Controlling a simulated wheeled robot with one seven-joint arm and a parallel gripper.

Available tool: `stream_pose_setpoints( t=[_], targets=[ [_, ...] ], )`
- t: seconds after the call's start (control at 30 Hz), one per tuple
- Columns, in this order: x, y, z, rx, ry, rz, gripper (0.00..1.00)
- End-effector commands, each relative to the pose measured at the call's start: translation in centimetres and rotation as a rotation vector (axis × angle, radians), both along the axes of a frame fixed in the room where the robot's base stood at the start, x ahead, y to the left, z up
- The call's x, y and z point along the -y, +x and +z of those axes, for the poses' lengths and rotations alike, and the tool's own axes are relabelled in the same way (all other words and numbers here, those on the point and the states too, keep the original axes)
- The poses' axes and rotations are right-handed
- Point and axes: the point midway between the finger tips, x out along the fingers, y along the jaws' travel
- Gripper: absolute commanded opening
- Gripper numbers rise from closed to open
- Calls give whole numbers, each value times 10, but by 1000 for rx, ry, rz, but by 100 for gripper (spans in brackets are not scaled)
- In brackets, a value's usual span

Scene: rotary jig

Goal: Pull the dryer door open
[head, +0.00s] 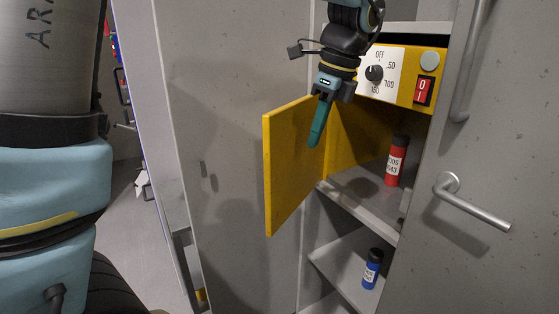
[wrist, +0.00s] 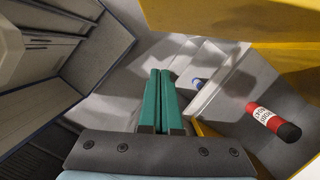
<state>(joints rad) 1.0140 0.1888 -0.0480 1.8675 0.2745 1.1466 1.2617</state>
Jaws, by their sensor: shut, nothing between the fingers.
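The yellow dryer door (head: 290,172) stands swung open to the left in the head view, showing the yellow dryer (head: 425,62) with its interior. A red bottle (head: 396,161) with a white label stands inside; it also shows in the wrist view (wrist: 272,121). My gripper (head: 315,141) has green fingers, which are shut with nothing between them. It points down in front of the opening, beside the door's inner face. In the head view the fingers overlap the door's upper right part; I cannot tell whether they touch it. The wrist view shows the fingers (wrist: 163,92) side by side.
A blue bottle (head: 372,268) stands on the lower shelf (head: 335,257). A dial (head: 375,73) and a red switch (head: 423,91) are on the dryer's front. A grey cabinet door with a lever handle (head: 475,205) stands at right, and a grey panel (head: 225,110) at left.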

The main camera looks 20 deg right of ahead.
Motion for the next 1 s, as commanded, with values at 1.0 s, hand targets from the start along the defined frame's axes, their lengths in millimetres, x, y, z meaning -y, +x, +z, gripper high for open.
stream_pose_setpoints(
  t=[1.0],
  targets=[
    [-41,48,-96,-1,-1,0,0]
  ],
)
